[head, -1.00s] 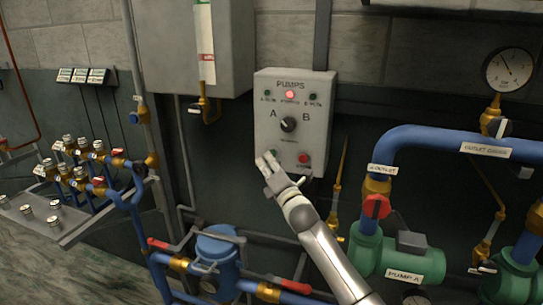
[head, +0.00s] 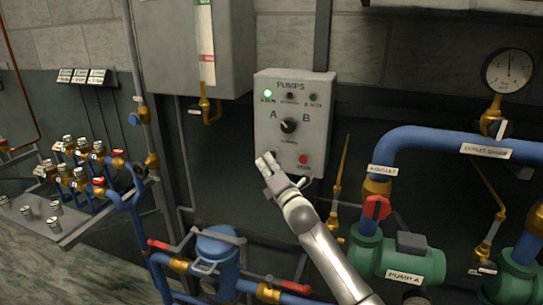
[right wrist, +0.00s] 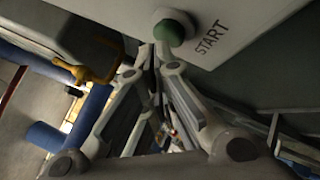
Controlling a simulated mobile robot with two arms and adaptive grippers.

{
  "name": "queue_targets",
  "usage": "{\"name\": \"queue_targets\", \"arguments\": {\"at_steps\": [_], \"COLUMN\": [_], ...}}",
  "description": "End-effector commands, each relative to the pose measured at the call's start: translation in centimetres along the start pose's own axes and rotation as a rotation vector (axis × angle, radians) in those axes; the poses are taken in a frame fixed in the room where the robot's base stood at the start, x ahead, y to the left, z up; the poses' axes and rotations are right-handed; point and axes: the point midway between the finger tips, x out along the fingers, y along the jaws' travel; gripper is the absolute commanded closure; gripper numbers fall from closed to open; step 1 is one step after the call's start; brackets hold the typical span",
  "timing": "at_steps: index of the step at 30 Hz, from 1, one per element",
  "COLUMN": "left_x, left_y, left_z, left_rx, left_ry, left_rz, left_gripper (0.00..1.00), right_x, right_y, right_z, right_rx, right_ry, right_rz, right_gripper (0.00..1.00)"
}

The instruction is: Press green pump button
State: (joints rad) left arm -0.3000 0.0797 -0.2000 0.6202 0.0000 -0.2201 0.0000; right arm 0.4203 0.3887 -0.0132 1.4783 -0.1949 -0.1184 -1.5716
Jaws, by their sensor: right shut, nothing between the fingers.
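The grey pump panel (head: 263,131) hangs on the wall in the head view. Its upper left lamp (head: 267,93) glows green, and the middle lamp (head: 290,96) is dark. The green pump button (right wrist: 174,28) shows in the right wrist view beside the word START. My right gripper (head: 265,160) is shut and empty at the panel's lower left. In the right wrist view its fingertips (right wrist: 150,60) are close to the green button; I cannot tell if they touch. In the head view the fingers mostly hide this button. My left gripper is not in view.
A red button (head: 304,159) sits right of my fingers, below the black A/B selector knob (head: 288,125). A yellow valve (head: 206,108) is up left. Blue pipes (head: 440,137), green pump A (head: 372,257) and a gauge (head: 509,70) are at right.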

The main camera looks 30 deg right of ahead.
Motion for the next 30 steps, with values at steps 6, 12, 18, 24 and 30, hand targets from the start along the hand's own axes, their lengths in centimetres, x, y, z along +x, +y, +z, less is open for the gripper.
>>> {"name": "queue_targets", "arguments": {"at_steps": [6, 12, 18, 24, 30], "left_x": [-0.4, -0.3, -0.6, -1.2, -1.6], "left_y": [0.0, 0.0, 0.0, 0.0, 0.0], "left_z": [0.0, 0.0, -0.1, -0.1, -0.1], "left_rx": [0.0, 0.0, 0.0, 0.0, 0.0], "left_ry": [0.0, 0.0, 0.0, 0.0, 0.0], "left_rz": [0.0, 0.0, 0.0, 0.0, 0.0], "left_gripper": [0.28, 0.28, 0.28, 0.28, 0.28], "right_x": [-0.8, -0.8, -1.2, -2.6, -3.9], "right_y": [0.5, 0.5, 0.9, 1.9, 2.8], "right_z": [-0.5, -0.5, -0.9, -1.9, -2.8], "right_rx": [0.0, 0.0, 0.003, 0.002, 0.002], "right_ry": [0.0, 0.0, 0.002, 0.002, 0.002], "right_rz": [-0.002, -0.001, 0.0, 0.0, -0.001], "right_gripper": [1.0, 1.0, 1.0, 1.0, 1.0]}}
